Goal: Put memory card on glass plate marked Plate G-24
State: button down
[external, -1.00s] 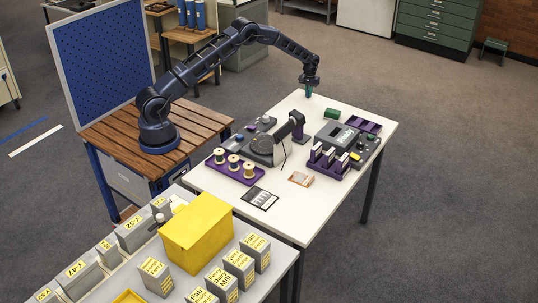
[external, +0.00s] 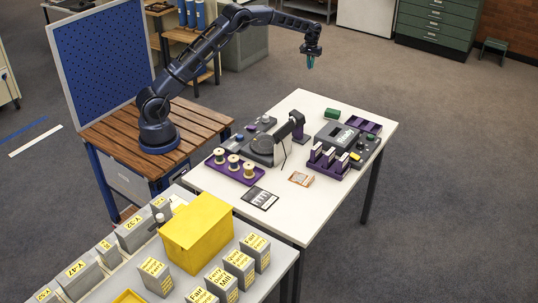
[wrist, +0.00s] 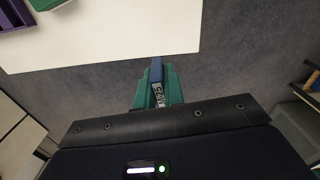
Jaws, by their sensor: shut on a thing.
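My gripper (external: 310,63) is raised in the air above the far left edge of the white table. In the wrist view its green fingers (wrist: 157,95) are shut on a small blue memory card (wrist: 156,70) with a pale label, partly hidden between the fingers. The label's letters are too small to read surely. On the table's near part lie a small flat pale plate with orange-brown edges (external: 301,179) and a flat black and white piece (external: 260,198). I cannot read "Plate G-24" on either, so which is the glass plate is unclear.
The white table (external: 285,222) also bears a purple tray of spools (external: 234,166), a grey machine (external: 268,147), a purple rack (external: 329,160), a grey device with buttons (external: 336,136) and a green block (external: 333,113). A yellow box (external: 197,232) stands on the nearer table.

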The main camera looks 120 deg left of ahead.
jog(key=shift+r, duration=0.7)
jog(key=w+d+r+m, duration=0.1)
jog(key=w+d+m, duration=0.3)
jog(key=w+d, duration=1.4)
jog(key=w+d+m, duration=0.2)
jog(key=w+d, duration=0.4)
jog(key=d, duration=0.3)
jog(key=w+d+m, duration=0.3)
jog(key=w+d, duration=0.2)
jog(key=d, duration=0.5)
jog(key=m, duration=1)
send_over(260, 197)
notch_tip(260, 197, down, 20)
jog(key=shift+d+f, duration=0.15)
jog(key=shift+f, duration=0.05)
jog(key=shift+f, duration=0.1)
